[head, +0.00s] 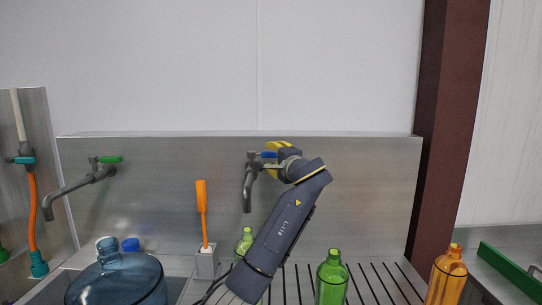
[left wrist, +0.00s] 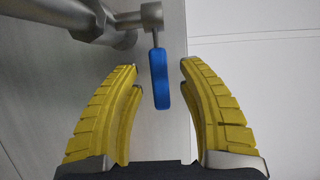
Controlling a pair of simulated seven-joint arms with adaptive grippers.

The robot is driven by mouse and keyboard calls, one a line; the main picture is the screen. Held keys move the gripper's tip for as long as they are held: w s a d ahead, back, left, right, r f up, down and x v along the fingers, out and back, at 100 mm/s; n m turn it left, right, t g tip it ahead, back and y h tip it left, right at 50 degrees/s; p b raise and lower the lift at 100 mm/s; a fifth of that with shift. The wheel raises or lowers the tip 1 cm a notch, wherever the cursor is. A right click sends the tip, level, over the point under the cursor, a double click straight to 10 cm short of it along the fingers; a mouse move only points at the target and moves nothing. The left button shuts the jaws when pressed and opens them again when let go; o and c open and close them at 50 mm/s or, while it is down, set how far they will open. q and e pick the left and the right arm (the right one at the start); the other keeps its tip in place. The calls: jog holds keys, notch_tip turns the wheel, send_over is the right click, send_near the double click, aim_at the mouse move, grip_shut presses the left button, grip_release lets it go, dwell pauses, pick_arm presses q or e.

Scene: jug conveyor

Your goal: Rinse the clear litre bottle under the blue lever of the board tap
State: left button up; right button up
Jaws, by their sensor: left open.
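The board tap (head: 248,192) is mounted on the steel back board, its grey spout bent downward. Its blue lever (head: 268,154) is beside my left gripper (head: 277,148). In the left wrist view the blue lever (left wrist: 160,78) lies between the spread yellow fingers of my left gripper (left wrist: 158,80), with a gap on each side, nearer the left finger. The gripper is open and touches neither side of the lever. I see no clear litre bottle; my left arm covers part of the rack. My right gripper is not in view.
Green bottles (head: 332,278) and (head: 245,241) and an amber bottle (head: 447,277) stand on or near the slatted rack. A big blue jug (head: 118,282) is at front left. An orange-handled brush (head: 202,212) stands in a holder. A green-levered tap (head: 80,187) is further left.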

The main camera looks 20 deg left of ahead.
pick_arm(q)
jog(key=shift+x, duration=1)
grip_shut()
